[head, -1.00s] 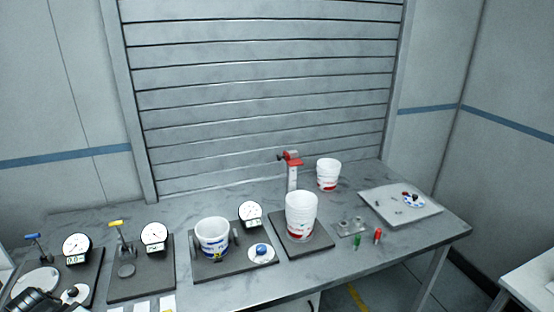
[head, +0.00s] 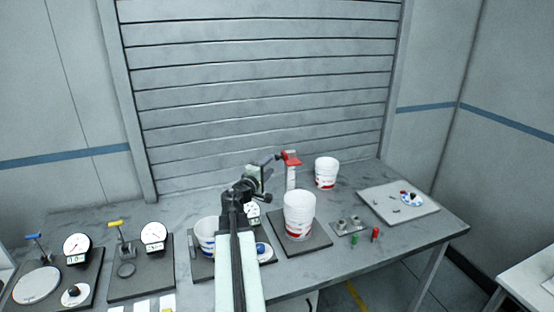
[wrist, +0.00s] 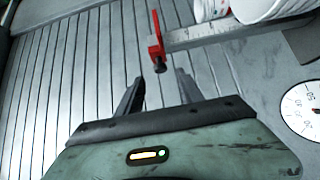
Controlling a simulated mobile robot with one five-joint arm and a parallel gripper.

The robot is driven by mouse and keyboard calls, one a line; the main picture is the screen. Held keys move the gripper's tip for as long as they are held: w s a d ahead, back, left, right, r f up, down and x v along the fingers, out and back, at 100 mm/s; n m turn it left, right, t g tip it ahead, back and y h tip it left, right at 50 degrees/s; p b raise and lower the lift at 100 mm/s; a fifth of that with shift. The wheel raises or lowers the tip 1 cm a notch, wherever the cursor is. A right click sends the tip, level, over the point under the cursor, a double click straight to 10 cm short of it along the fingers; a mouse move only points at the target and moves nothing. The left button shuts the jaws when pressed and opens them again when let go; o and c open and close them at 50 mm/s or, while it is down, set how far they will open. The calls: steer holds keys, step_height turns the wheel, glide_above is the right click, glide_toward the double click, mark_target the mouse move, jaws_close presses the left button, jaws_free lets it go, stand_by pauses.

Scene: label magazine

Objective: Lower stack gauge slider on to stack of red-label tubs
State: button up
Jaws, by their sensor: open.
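The red gauge slider (head: 291,158) sits at the top of its pale upright post (head: 291,178), behind the stack of red-label tubs (head: 299,215) on a dark base plate. In the head view it appears higher than the stack's rim. My gripper (head: 274,159) is open and empty, just left of the slider. In the wrist view the red slider (wrist: 155,37) has a dark knob pointing at my gripper (wrist: 160,77). The knob lies at or just beyond the gap between the fingertips; contact cannot be told. White tubs show at the top right there.
A separate red-label tub (head: 326,173) stands behind the stack. A blue-label tub (head: 206,232) and a dial are partly hidden behind my arm. A small plate with green and red pegs (head: 348,226) and a pale tray (head: 385,208) are to the right.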

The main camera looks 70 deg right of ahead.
mark_target(277, 158)
steer(key=d, duration=0.7)
steer(key=shift+s+d, duration=0.3)
steer(key=shift+d, duration=0.1)
steer(key=shift+a+f, duration=0.1)
steer(key=c, duration=0.9)
